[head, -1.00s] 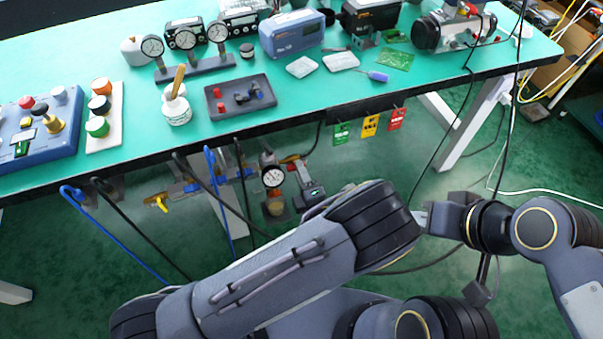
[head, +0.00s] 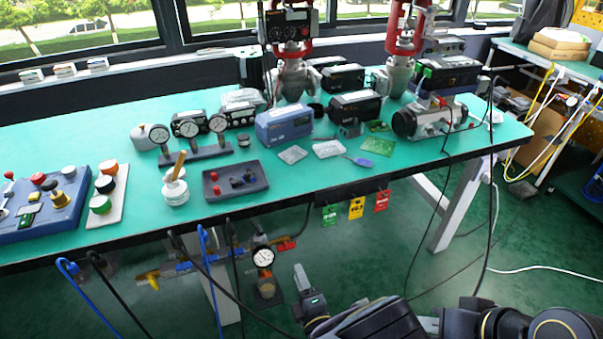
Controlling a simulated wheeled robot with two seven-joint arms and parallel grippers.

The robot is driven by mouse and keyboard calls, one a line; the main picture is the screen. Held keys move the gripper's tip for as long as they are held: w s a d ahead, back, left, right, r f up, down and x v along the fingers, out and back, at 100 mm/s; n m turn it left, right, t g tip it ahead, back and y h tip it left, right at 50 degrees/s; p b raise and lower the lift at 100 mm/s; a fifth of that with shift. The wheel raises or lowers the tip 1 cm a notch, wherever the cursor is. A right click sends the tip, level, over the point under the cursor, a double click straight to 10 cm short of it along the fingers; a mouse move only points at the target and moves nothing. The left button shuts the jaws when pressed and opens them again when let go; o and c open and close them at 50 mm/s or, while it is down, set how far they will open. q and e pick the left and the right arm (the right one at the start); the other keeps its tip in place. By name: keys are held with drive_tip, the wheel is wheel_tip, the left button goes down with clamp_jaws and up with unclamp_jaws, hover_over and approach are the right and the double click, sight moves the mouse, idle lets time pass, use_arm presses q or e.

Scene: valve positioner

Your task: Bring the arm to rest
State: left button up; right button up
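My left gripper (head: 299,278) is in the lower middle of the head view, in front of the bench edge. A small green light shows on its body. It is seen side-on with nothing clearly held, and I cannot tell whether its fingers are apart. My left arm (head: 372,322) shows only as dark links at the bottom edge. My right arm (head: 490,322) shows as dark rounded links at the bottom right. Its gripper cannot be made out.
The green-topped bench (head: 330,185) carries gauges, a blue box (head: 285,124), a dark tray (head: 235,180) and a control box (head: 40,205). Hoses, a hanging gauge (head: 263,257) and coloured tags (head: 356,208) hang at its front edge.

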use_arm(q)
drive_tip(key=s+a+r+n+g+y+p, duration=0.2)
drive_tip(key=a+r+n+g, duration=0.4)
drive_tip(key=a+n, duration=0.3)
drive_tip(key=s+a+r+n+g+y+p, duration=0.25)
drive_tip(key=a+r+n+g, duration=0.4)
drive_tip(key=n, duration=0.45)
drive_tip(key=s+a+r+n+g+h+p, duration=0.3)
drive_tip(key=s+a+r+n+g+h, duration=0.35)
drive_tip(key=n, duration=0.65)
drive_tip(key=s+d+r+n+t+h+p, duration=0.1)
drive_tip(key=s+r+n+t+h+p, duration=0.1)
drive_tip(key=r+n, duration=0.4)
drive_tip(key=s+r+n+t+h+p, duration=0.2)
drive_tip(key=s+r+n+t+h, duration=0.3)
drive_tip(key=n, duration=0.7)
wheel_tip(320, 180, up, 2)
drive_tip(key=shift+s+d+r+n+t+h, duration=0.15)
drive_tip(key=shift+s+d+n+t+h, duration=0.25)
drive_tip(key=shift+s, duration=0.6)
